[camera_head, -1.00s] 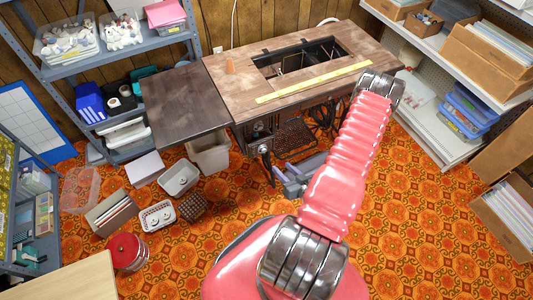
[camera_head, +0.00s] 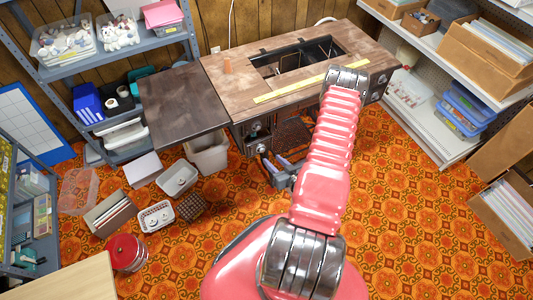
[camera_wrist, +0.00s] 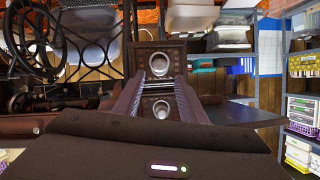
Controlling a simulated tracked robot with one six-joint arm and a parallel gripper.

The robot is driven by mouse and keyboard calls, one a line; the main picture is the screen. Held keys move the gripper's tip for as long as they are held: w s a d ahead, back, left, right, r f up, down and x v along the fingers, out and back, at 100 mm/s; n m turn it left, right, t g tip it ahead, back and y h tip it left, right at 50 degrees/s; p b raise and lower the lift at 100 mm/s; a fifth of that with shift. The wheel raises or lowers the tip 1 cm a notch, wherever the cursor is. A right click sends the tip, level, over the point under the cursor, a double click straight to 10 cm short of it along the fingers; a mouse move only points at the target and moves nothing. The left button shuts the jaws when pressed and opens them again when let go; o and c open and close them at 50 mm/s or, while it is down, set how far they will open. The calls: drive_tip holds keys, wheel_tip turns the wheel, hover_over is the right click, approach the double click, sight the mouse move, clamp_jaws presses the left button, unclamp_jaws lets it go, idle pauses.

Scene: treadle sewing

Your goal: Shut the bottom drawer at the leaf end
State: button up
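The sewing table (camera_head: 285,95) has a stack of small dark drawers with round metal pulls under its leaf end. The bottom drawer (camera_head: 262,147) shows low in the stack, partly hidden by my gripper; how far it stands out is hard to tell. The wrist view looks inverted; there the bottom drawer front (camera_wrist: 143,62) is above another drawer front (camera_wrist: 147,105). My gripper (camera_head: 280,165) is low in front of the stack, with its fingers apart and nothing between them. In the wrist view my gripper (camera_wrist: 160,85) frames the pulls. Contact with the drawer cannot be told.
The dark leaf (camera_head: 182,103) overhangs left of the drawers. A pale bin (camera_head: 207,155) stands below the leaf, left of my gripper. The iron treadle frame (camera_wrist: 95,45) is beside the drawers. Patterned floor (camera_head: 400,220) is clear at the right.

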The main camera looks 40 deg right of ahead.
sight(263, 151)
drive_tip(key=x, duration=0.7)
drive_tip(key=shift+w+f, duration=0.1)
drive_tip(key=shift+w, duration=0.1)
drive_tip(key=shift+d, duration=0.1)
clamp_jaws()
idle(0.4)
